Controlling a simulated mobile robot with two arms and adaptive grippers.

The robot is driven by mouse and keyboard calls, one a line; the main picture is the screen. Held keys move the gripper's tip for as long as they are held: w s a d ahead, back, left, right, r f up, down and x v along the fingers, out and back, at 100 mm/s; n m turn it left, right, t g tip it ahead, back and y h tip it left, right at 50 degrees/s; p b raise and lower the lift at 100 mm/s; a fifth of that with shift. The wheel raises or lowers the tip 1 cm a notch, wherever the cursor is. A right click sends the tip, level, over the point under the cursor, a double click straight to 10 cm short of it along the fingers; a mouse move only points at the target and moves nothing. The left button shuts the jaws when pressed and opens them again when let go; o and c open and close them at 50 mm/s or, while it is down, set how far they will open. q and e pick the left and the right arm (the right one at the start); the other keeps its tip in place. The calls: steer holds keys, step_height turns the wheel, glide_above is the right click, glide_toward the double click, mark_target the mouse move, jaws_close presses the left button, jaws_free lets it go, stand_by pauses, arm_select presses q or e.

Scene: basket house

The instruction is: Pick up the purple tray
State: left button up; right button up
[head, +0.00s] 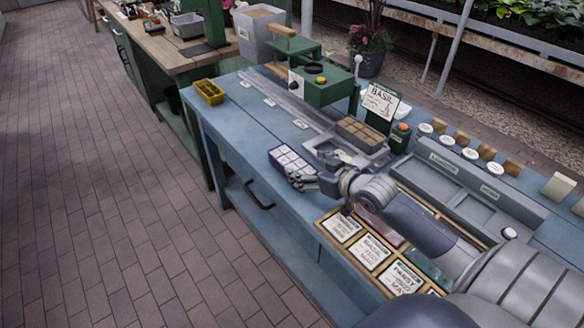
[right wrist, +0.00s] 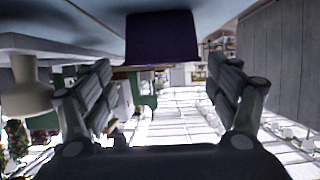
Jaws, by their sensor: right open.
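The purple tray (head: 275,164) is small, with pale cells. It lies at the near left edge of the blue bench (head: 222,125) in the head view. My right gripper (head: 296,178) is at the tray's near side and partly covers it. In the right wrist view the purple tray (right wrist: 162,38) shows as a dark purple block at the top, ahead of my right gripper (right wrist: 162,88). Its two fingers are spread, with nothing between them. Whether they touch the tray cannot be told. My left gripper is not in view.
A yellow tray (head: 209,92) lies at the bench's far left corner. A brown-celled tray (head: 360,133) sits by the green press (head: 322,82). Label cards (head: 370,252) in a wooden frame lie under my right arm. The brick floor at left is clear.

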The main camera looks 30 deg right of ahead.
mark_target(296, 164)
steer(key=shift+x, duration=3.5)
steer(key=shift+a+r, duration=0.1)
steer(key=shift+a, duration=0.05)
steer(key=shift+c, duration=0.3)
steer(key=c, duration=1.2)
